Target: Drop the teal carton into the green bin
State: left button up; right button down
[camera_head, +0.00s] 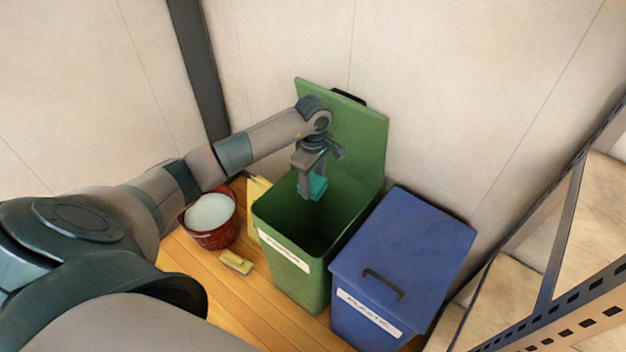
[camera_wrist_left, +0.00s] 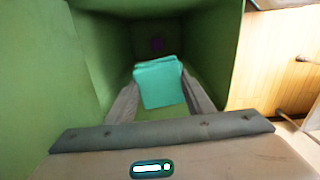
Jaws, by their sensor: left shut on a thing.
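The teal carton (camera_head: 318,186) is between the fingers of my left gripper (camera_head: 311,190), which is shut on it. In the left wrist view the carton (camera_wrist_left: 159,82) sits between both fingertips of the gripper (camera_wrist_left: 160,88), with the bin's inside beyond it. The green bin (camera_head: 292,262) stands on the wood floor with its lid (camera_head: 362,140) raised against the wall. The carton is over the bin's opening, near its rim height; I cannot tell its exact height. The green walls (camera_wrist_left: 95,55) surround it in the wrist view. My right gripper is not in view.
A blue bin (camera_head: 410,240) with a closed lid stands right of the green bin. A red bucket (camera_head: 212,240) and a small yellowish block (camera_head: 237,262) are on the floor at left. A metal-framed shelf (camera_head: 560,230) is at right. A small purple spot (camera_wrist_left: 157,44) shows deep in the bin.

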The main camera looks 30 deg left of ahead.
aim_at(313, 181)
pick_arm(q)
jog(key=shift+f, duration=0.1)
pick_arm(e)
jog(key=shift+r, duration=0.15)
pick_arm(q)
jog(key=o, duration=1.1)
jog(key=shift+r, duration=0.7)
notch_tip(313, 181, up, 16)
jog(key=shift+b, duration=0.45)
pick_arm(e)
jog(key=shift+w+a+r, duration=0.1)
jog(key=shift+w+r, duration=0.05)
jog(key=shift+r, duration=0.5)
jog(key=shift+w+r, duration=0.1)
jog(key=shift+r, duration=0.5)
